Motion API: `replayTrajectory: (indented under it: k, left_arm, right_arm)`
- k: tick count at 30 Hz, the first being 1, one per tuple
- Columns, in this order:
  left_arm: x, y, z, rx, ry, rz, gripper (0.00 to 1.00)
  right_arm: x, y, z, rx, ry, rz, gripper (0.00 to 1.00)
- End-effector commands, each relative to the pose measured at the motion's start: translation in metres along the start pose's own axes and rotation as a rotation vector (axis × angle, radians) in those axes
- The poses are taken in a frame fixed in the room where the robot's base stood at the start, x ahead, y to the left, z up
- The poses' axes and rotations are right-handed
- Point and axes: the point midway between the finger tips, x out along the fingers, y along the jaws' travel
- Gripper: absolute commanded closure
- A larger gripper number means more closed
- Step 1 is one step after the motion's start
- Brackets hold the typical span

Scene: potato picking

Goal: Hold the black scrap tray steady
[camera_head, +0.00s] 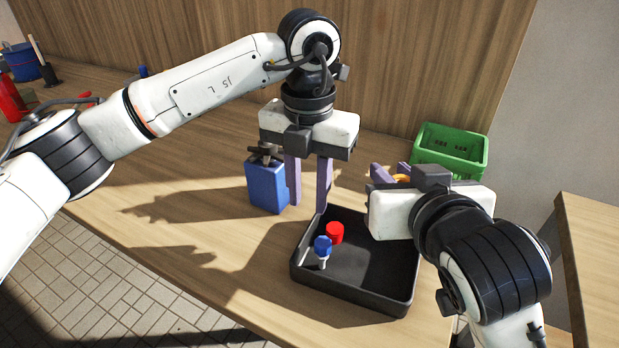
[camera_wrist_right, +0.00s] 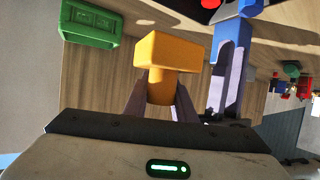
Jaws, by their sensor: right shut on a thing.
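The black scrap tray (camera_head: 355,300) lies flat on the wooden table. A red cap-like piece (camera_head: 335,232) and a blue-headed piece with a pale stem (camera_head: 323,247) are in its left part. My left gripper (camera_head: 308,208) points down at the tray's back left corner. Its fingers are spread, with nothing seen between them; whether one touches the tray is unclear. My right gripper (camera_head: 388,174) is behind the tray's right side, shut on an orange-yellow T-shaped piece (camera_wrist_right: 165,50). My right wrist hides the tray's back right part.
A blue canister (camera_head: 267,184) with a dark top stands left of my left gripper. A green crate (camera_head: 450,150) is at the back right, near the wall. A red item (camera_head: 10,100) and a blue container (camera_head: 22,62) are far left. The front left table is clear.

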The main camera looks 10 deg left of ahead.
Motion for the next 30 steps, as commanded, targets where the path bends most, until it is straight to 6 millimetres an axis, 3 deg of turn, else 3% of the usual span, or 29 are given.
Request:
replayTrajectory:
  k: [9,15,27,30]
  left_arm:
    - [0.062,0.0,-0.001,0.002,0.003,-0.001,0.73]
    - [0.086,-0.001,0.0,0.002,0.0,-0.003,0.73]
    - [0.094,0.0,0.0,0.002,-0.001,-0.002,0.73]
    - [0.093,0.0,0.0,0.002,-0.001,-0.002,0.87]
  right_arm:
    - [0.0,0.0,-0.001,0.0,0.003,0.0,1.0]
    - [0.0,0.0,-0.001,0.0,0.003,0.0,1.0]
    - [0.0,0.0,-0.001,0.0,0.003,0.0,1.0]
    - [0.0,0.0,-0.001,0.0,0.003,0.0,1.0]
